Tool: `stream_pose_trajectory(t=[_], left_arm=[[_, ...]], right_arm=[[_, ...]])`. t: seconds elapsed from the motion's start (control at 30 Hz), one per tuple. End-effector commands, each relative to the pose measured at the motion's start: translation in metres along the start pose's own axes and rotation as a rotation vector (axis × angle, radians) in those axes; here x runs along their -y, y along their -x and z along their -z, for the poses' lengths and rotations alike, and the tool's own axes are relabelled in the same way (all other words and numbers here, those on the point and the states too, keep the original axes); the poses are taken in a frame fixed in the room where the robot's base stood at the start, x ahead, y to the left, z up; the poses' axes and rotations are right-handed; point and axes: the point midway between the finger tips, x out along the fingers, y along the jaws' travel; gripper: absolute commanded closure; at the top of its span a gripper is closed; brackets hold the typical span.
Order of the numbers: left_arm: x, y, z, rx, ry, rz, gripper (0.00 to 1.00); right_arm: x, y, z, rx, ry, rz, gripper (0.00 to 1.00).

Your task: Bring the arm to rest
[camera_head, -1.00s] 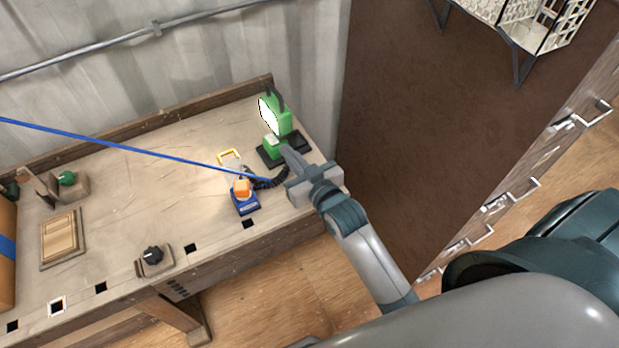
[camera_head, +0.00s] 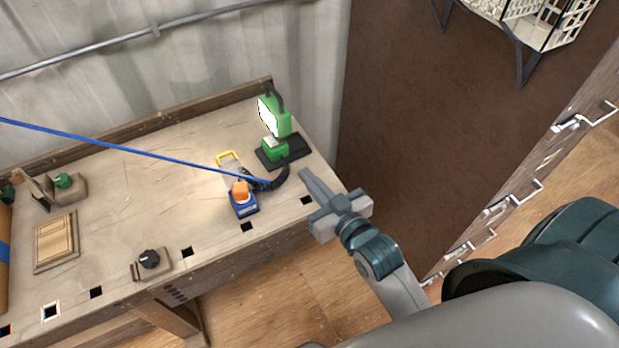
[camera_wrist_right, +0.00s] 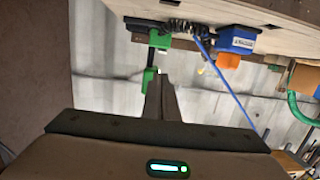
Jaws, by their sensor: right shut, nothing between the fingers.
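My right gripper (camera_head: 303,174) is shut and empty. In the head view it is over the right end of the workbench, to the right of and nearer than the green lamp, apart from it. In the right wrist view the closed fingers (camera_wrist_right: 160,82) point toward the green lamp. The green work lamp (camera_head: 273,117) stands lit on a dark base at the bench's back right corner; it also shows in the right wrist view (camera_wrist_right: 158,40). My left gripper is in neither view.
The wooden workbench (camera_head: 130,180) has a blue and orange device (camera_head: 243,200), a black knob block (camera_head: 150,262) and a wooden panel (camera_head: 55,242). A blue cable (camera_head: 110,146) crosses above it. A brown panel (camera_head: 420,130) and a handled rack (camera_head: 540,180) stand at the right.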

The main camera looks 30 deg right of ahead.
Motion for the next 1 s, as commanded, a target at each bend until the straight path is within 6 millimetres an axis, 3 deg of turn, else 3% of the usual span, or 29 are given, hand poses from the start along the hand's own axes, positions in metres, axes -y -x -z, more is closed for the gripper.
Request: stream_pose_trajectory(t=[0.3,0.47,0.67,0.9,1.0], left_arm=[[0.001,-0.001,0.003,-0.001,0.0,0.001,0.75],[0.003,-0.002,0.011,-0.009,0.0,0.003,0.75],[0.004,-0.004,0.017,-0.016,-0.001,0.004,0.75],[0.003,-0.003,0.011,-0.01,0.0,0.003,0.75],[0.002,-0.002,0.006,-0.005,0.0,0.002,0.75]], right_arm=[[0.0,0.0,-0.001,0.004,0.0,0.0,1.0],[0.001,0.004,-0.013,0.057,0.003,0.001,1.0],[0.004,0.025,-0.054,0.254,0.014,0.005,1.0],[0.008,0.083,-0.122,0.612,0.037,0.014,1.0],[0.009,0.108,-0.141,0.73,0.045,0.017,1.0]])
